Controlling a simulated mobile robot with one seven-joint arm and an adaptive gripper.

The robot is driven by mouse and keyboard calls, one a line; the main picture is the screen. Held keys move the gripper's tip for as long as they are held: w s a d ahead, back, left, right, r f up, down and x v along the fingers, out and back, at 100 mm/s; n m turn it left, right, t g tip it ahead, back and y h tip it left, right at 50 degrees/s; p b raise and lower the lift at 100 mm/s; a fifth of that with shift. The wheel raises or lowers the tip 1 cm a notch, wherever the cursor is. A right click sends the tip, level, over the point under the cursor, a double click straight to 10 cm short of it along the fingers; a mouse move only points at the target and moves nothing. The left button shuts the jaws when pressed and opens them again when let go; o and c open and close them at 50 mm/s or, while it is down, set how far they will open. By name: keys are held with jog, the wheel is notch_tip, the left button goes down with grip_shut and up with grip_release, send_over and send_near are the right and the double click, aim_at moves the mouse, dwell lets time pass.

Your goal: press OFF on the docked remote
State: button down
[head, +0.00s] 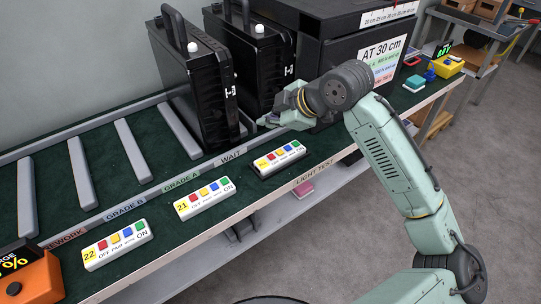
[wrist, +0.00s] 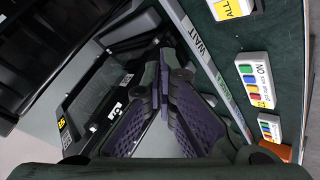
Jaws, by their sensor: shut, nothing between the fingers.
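My gripper (head: 266,122) is shut and empty, above and behind the remote, beside the black housings. In the wrist view its fingers (wrist: 167,62) meet, apart from the remote.
Remotes 21 (head: 204,198) and 22 (head: 117,245) lie along the front edge to the left. Black floodlight housings (head: 195,85) stand upright close to my gripper. A large black box (head: 330,50) with an AT 30 cm sign stands behind my arm. Green bench top (head: 60,215) is clear between the grey rails.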

aim_at(270, 159)
jog(key=shift+f+b, duration=3.2)
jog(key=shift+f, duration=1.25)
jog(key=shift+f, duration=0.1)
jog(key=shift+f+b, duration=0.3)
jog(key=shift+b, duration=0.1)
jog(key=shift+f+b, duration=0.35)
jog(key=shift+r+p, duration=0.55)
jog(key=shift+r, duration=0.25)
jog(key=shift+r+p, duration=1.8)
jog(key=shift+r, duration=0.75)
